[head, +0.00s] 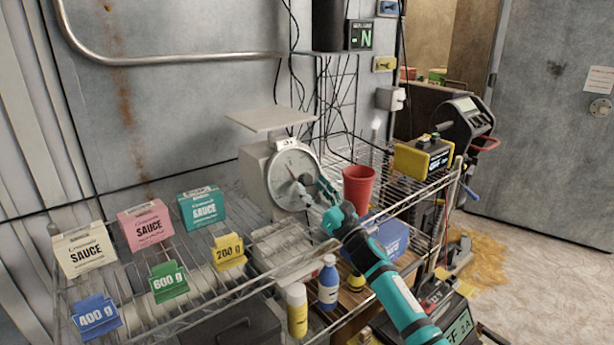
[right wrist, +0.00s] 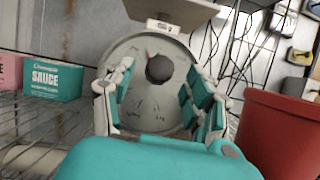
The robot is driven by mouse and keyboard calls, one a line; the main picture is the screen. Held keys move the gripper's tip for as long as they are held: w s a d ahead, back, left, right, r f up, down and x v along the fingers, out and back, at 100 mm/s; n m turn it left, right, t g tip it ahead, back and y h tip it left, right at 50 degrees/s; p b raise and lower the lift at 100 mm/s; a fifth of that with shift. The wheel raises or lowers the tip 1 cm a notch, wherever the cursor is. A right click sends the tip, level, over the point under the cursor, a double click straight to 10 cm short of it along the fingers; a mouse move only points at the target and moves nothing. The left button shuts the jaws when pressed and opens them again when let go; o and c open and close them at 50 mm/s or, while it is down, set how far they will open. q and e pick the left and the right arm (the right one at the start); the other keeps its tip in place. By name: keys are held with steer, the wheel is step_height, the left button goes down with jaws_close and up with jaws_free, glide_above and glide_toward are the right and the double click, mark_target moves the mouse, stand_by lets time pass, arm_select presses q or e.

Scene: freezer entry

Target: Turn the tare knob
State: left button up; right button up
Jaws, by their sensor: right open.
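The kitchen scale (head: 258,168) stands on the wire shelf, with its flat pan (head: 268,119) on top and a round dial (head: 290,175) facing me. In the right wrist view the dark round tare knob (right wrist: 159,68) sits on the dial (right wrist: 140,105), between my fingers and beyond them. My right gripper (head: 312,190) is in front of the dial. In the right wrist view the right gripper (right wrist: 158,97) is open, one finger on each side of the knob's line, with nothing held. I cannot tell whether a finger touches the dial. My left gripper is not in view.
A red cup (head: 357,187) stands close to the right of my gripper. Cream (head: 84,250), pink (head: 145,222) and teal (head: 201,207) sauce boxes stand left of the scale, behind weight cards. A yellow device (head: 420,157) is at the shelf's right end.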

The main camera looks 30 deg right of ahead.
mark_target(309, 183)
steer(key=shift+x, duration=1.7)
jaws_close()
